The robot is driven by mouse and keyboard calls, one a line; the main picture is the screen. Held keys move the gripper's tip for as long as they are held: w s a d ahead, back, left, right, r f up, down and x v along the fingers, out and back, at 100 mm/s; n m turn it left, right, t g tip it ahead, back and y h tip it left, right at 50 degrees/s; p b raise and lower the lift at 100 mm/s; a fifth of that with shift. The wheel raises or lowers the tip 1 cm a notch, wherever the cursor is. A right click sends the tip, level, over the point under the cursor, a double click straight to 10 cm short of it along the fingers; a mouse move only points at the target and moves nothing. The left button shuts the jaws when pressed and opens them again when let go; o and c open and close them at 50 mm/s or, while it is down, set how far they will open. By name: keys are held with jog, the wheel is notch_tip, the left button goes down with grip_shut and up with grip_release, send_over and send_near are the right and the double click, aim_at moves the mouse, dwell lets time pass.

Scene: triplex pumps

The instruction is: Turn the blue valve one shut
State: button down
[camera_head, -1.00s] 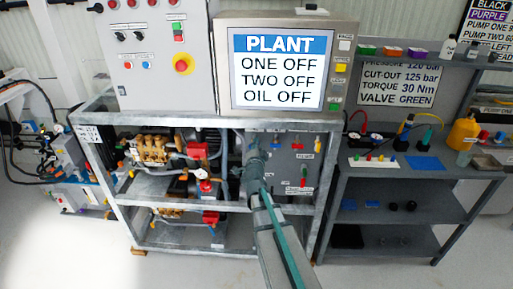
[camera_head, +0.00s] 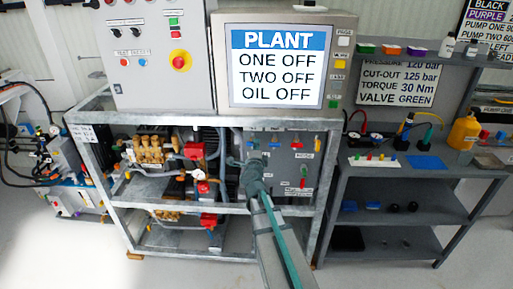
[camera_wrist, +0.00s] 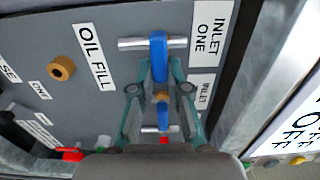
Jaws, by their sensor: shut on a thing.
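The blue valve one lever (camera_wrist: 158,58) is in the wrist view, beside the INLET ONE label (camera_wrist: 208,35). It lies crosswise to its silver pipe (camera_wrist: 130,43). My gripper (camera_wrist: 162,72) has one finger on each side of the lever and is shut on it. In the head view my gripper (camera_head: 238,162) reaches the grey panel (camera_head: 285,165) from below, and its wrist hides part of the panel. A second blue lever (camera_wrist: 163,117) shows lower between my fingers, near another INLET label (camera_wrist: 205,90).
A brown round knob (camera_wrist: 61,68) stands by the OIL FILL label (camera_wrist: 94,56). A red handle (camera_wrist: 70,154) is at the lower left. The metal frame (camera_head: 265,124) surrounds the panel; brass pumps (camera_head: 147,150) sit left. The display (camera_head: 277,66) reads ONE OFF, TWO OFF, OIL OFF.

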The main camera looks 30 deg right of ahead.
dwell(0.3)
jog(key=c, duration=1.1)
grip_release()
jog(key=shift+c, duration=0.2)
jog(key=v, duration=0.7)
jog(key=shift+s+a, duration=0.2)
jog(key=shift+s, duration=0.05)
